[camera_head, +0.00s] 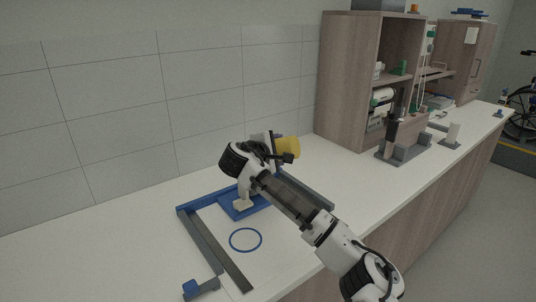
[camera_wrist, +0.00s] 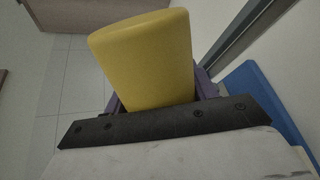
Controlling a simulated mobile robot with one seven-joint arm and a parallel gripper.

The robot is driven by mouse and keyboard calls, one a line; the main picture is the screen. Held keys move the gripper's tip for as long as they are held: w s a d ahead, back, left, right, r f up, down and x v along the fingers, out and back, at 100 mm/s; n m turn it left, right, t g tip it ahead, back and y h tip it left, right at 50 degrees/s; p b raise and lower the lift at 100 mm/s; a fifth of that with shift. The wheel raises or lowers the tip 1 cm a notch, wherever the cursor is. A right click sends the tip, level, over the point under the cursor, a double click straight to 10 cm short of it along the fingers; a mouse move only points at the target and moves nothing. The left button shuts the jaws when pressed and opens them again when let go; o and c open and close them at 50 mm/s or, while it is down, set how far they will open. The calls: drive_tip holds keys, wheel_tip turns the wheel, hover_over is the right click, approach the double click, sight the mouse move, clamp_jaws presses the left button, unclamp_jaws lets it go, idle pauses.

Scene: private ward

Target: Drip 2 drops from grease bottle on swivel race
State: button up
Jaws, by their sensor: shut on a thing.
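My gripper (camera_head: 274,147) is shut on the yellow grease bottle (camera_head: 288,146), held above the far part of the work area. The bottle looks tipped onto its side; its nozzle cannot be made out. In the wrist view the yellow bottle (camera_wrist: 147,62) fills the space between the jaws (camera_wrist: 160,100). Below is a blue square plate (camera_head: 232,210) with a pale upright part (camera_head: 243,197) on it, partly hidden by my arm. The swivel race is probably there, but I cannot make it out. No drops are visible.
A blue-and-grey frame (camera_head: 205,245) borders the work area. A blue ring mark (camera_head: 246,240) lies on the white counter (camera_head: 120,262). A wooden shelf unit (camera_head: 345,85) and a grey stand (camera_head: 400,152) are at the right. The counter's left part is clear.

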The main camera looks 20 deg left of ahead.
drive_tip(key=shift+a+r+n+h+p, duration=0.2)
drive_tip(key=shift+r+n+p, duration=0.2)
drive_tip(key=shift+r+p, duration=0.25)
drive_tip(key=shift+a+r+n+h+p, duration=0.2)
drive_tip(key=shift+r+n+p, duration=0.2)
drive_tip(key=shift+r+p, duration=0.15)
drive_tip(key=shift+a+n+p, duration=0.1)
drive_tip(key=shift+n+p, duration=0.25)
drive_tip(key=shift+n, duration=0.05)
drive_tip(key=shift+f+b, duration=0.3)
drive_tip(key=f+m+b, duration=0.1)
drive_tip(key=f+b, duration=0.1)
drive_tip(key=shift+d+f+m+y+b, duration=0.1)
drive_tip(key=shift+d+m+y+b, duration=0.2)
drive_tip(key=shift+d+m+b, duration=0.1)
drive_tip(key=shift+d+f+m+y+b, duration=0.25)
drive_tip(key=shift+m+y+b, duration=0.15)
drive_tip(key=shift+m+b, duration=0.15)
drive_tip(key=shift+r, duration=0.25)
